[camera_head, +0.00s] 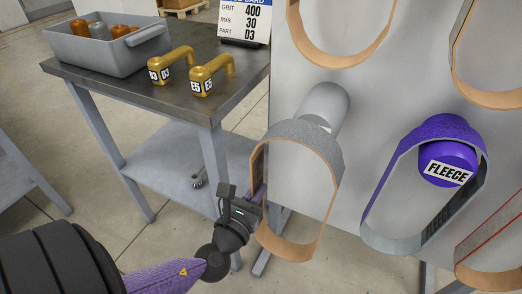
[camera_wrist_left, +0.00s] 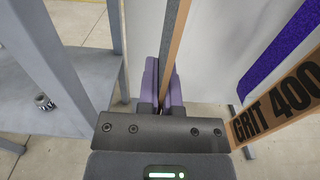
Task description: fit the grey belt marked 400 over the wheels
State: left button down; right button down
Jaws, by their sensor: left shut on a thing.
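The grey belt (camera_head: 329,146) is a loop with a grey outer face and a tan inner face. It hangs over a light grey peg (camera_head: 327,103) on the upright panel. My left gripper (camera_head: 259,196) is shut on the left strand of this belt. In the left wrist view the strand (camera_wrist_left: 177,42) runs up from between the fingers (camera_wrist_left: 160,88). A tan strip marked GRIT 400 (camera_wrist_left: 285,108) shows to the right there; it looks like the loop's other side. My right gripper is out of view. I see no wheels that I can make out.
A purple belt (camera_head: 375,194) hangs on a purple peg marked FLEECE (camera_head: 447,167). Other tan-lined belts hang around it. A metal table (camera_head: 125,85) carries a grey bin (camera_head: 90,55), gold handles D3 (camera_head: 170,65) and E5 (camera_head: 211,74), and a card (camera_head: 243,20) reading GRIT 400.

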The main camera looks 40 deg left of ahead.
pick_arm(q)
jog(key=v, duration=0.6)
dwell(0.3)
dwell(1.8)
